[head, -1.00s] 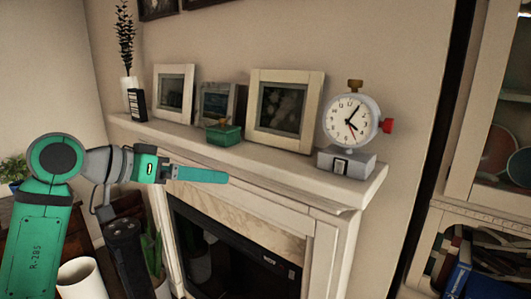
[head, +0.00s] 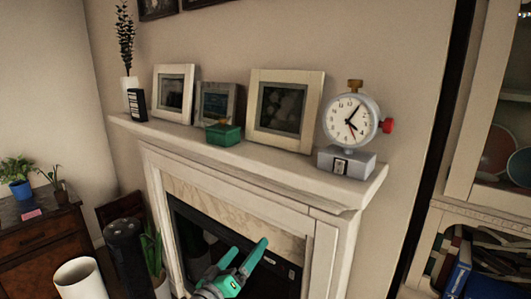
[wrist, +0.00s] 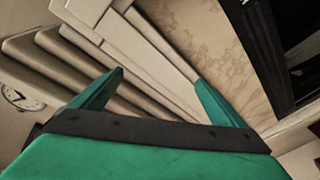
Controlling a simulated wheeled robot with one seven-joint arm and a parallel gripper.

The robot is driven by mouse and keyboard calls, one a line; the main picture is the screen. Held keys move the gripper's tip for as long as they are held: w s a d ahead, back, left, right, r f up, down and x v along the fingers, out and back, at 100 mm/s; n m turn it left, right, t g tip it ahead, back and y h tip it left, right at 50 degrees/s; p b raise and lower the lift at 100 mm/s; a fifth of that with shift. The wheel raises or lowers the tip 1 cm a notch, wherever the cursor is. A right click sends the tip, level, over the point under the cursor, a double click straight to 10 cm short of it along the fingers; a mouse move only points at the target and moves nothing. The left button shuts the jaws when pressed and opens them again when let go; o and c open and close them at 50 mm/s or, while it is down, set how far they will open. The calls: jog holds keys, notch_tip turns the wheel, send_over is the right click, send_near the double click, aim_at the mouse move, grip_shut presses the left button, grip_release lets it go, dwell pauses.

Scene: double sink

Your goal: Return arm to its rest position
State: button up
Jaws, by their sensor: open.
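My gripper (head: 248,262) is low in the head view, in front of the dark fireplace opening. Its two green fingers are apart, with nothing between them. In the wrist view my gripper (wrist: 155,90) also shows spread and empty fingers, with the mantel mouldings and the stone surround beyond them. Most of my arm is out of the head view, below its bottom edge.
The white mantel (head: 260,162) holds picture frames (head: 286,110), a green box (head: 223,134) and a clock (head: 351,123). A shelf cabinet (head: 480,220) stands at right. A dark cylinder (head: 125,255), a white cylinder (head: 80,280) and a wooden cabinet (head: 40,235) are at left.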

jog(key=s+d+f+n+y, duration=0.2)
jog(key=s+d+f+y, duration=0.15)
jog(key=s+f, duration=0.8)
jog(key=s+d+f+n+y, duration=0.3)
jog(key=s+f+y, duration=0.1)
jog(key=s+f, duration=0.8)
jog(key=s+r+m+g, duration=0.1)
jog(key=s+m, duration=0.6)
jog(key=s, duration=2)
jog(key=shift+a+y, duration=0.25)
jog(key=shift+y, duration=0.2)
